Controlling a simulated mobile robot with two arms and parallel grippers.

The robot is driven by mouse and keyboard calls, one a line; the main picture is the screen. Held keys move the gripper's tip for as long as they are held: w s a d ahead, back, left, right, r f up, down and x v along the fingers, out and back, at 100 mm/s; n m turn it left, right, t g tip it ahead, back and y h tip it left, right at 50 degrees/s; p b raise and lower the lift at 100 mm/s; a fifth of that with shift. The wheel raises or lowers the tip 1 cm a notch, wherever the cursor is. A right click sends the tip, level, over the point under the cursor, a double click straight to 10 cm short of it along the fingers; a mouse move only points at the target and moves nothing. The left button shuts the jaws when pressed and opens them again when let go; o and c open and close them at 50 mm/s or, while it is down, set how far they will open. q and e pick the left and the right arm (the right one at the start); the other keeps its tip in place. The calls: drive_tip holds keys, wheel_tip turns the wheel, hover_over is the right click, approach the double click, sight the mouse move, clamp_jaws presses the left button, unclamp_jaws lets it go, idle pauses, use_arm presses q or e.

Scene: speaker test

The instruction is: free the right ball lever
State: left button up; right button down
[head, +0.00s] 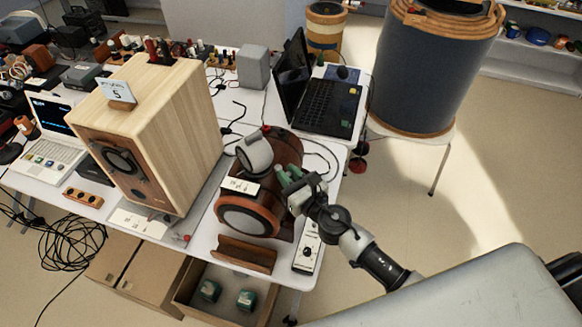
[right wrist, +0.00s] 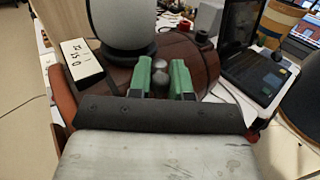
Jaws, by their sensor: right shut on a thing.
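A brown, barrel-shaped speaker (head: 287,152) with a grey, round-fronted pod (head: 254,153) on top stands on the white table. In the right wrist view the brown body (right wrist: 205,62) and the pod (right wrist: 125,22) fill the area ahead. My right gripper (head: 287,176) reaches in from the right, at the speaker's upper right side. Its green fingertips (right wrist: 161,78) are shut on a small grey ball lever (right wrist: 160,68), which shows between them. The lever's base is hidden by the fingers. My left gripper is in neither view.
A large wooden speaker box (head: 160,130) stands to the left. A black laptop (head: 325,100) sits behind. A brown curved piece (head: 244,254) and a white power strip (head: 307,252) lie at the table's front edge. An open box (head: 190,300) is below.

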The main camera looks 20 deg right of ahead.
drive_tip(key=shift+s+a+r+m+h, duration=0.1)
drive_tip(key=shift+a+m+h, duration=0.2)
drive_tip(key=shift+m+h, duration=0.35)
drive_tip(key=h, duration=0.1)
drive_tip(key=m+t+h, duration=0.1)
drive_tip(key=h, duration=0.1)
drive_tip(key=shift+a+m+p, duration=0.25)
drive_tip(key=shift+a+p, duration=0.1)
drive_tip(key=shift+p, duration=0.05)
drive_tip(key=shift+a+m+h, duration=0.25)
drive_tip(key=shift+m+h, duration=0.45)
drive_tip(key=shift+h, duration=0.35)
use_arm(q)
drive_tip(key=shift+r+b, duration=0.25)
drive_tip(key=shift+b, duration=0.2)
use_arm(e)
drive_tip(key=shift+a+m+g+h, duration=0.2)
drive_tip(key=shift+m+h, duration=0.4)
drive_tip(key=shift+h, duration=0.35)
drive_tip(key=shift+a+m+g+h, duration=0.1)
drive_tip(key=shift+a+m+h, duration=0.1)
drive_tip(key=shift+m+h, duration=0.6)
drive_tip(key=shift+h, duration=0.25)
drive_tip(key=c, duration=1)
unclamp_jaws()
drive_tip(key=shift+c, duration=0.2)
